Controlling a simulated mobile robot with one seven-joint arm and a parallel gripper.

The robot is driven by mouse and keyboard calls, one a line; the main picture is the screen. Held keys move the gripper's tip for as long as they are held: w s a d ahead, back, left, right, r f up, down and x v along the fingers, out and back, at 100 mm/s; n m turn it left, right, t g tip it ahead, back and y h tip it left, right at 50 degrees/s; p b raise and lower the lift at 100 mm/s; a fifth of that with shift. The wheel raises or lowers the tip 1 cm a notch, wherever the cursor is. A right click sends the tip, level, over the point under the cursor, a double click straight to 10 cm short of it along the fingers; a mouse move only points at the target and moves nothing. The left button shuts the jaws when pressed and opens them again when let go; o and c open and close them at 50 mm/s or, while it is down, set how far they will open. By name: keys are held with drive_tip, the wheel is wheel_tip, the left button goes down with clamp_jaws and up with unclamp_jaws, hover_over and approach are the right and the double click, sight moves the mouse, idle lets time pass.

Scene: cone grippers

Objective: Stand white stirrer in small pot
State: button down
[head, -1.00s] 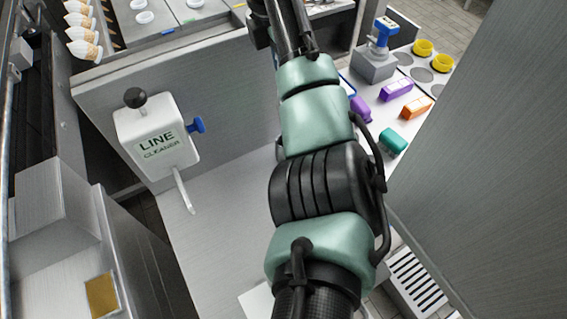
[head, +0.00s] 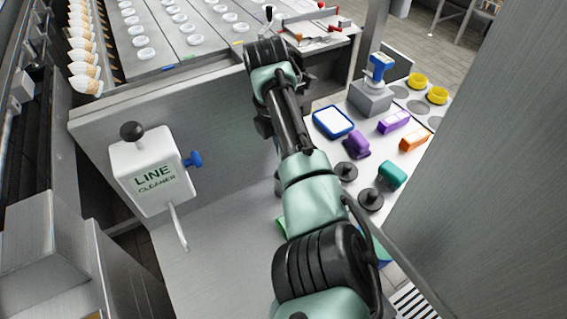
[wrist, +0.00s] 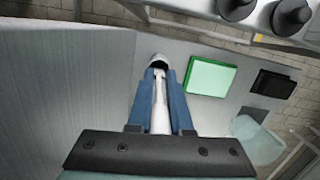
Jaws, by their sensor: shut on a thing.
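My gripper (wrist: 158,105) has blue fingers in the wrist view and is shut on a slim white stick, the white stirrer (wrist: 160,118), which lies lengthwise between them. Beyond the fingertips is a pale rounded end with a dark hollow (wrist: 158,61). I cannot tell whether this is part of the stirrer or a separate small pot. In the head view my arm hides the gripper and the stirrer. I cannot identify the small pot for sure in either view.
A green-edged tray (wrist: 211,76) and a black box (wrist: 273,84) lie right of the gripper. Black knobbed discs (head: 370,198), a purple block (head: 356,145) and yellow cups (head: 437,95) are on the right counter. A LINE CLEANER dispenser (head: 150,170) stands left. A grey panel (head: 490,170) rises at right.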

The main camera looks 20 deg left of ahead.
drive_tip(key=shift+f, duration=2.4)
drive_tip(key=shift+f, duration=0.15)
drive_tip(key=c, duration=0.8)
unclamp_jaws()
drive_tip(key=shift+c, duration=0.2)
wheel_tip(320, 180, up, 12)
drive_tip(key=s+a, duration=0.1)
drive_tip(key=shift+s, duration=0.2)
